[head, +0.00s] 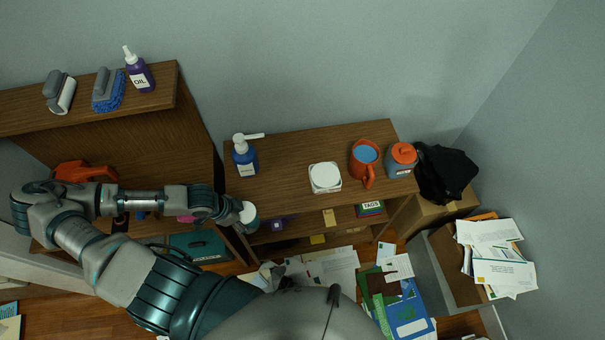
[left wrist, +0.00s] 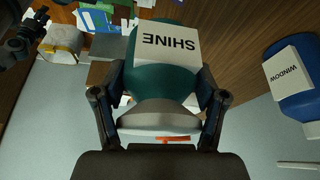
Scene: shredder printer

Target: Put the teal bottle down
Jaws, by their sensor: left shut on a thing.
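The teal bottle (left wrist: 160,80) has a white label reading SHINE and a pale cap end, which lies between my left gripper's fingers in the left wrist view. In the head view the bottle (head: 249,214) shows mostly its white top, at the front left corner of the small wooden table (head: 285,165). My left gripper (head: 236,211) is shut on it. The bottle's base and any contact below it are hidden. A dark jointed part at the upper left of the left wrist view may be my right gripper (left wrist: 28,35); its fingers are unclear.
A blue WINDOW pump bottle (head: 244,158) stands close by on the tabletop. The tabletop's left middle is clear. Papers (head: 325,265) litter the floor.

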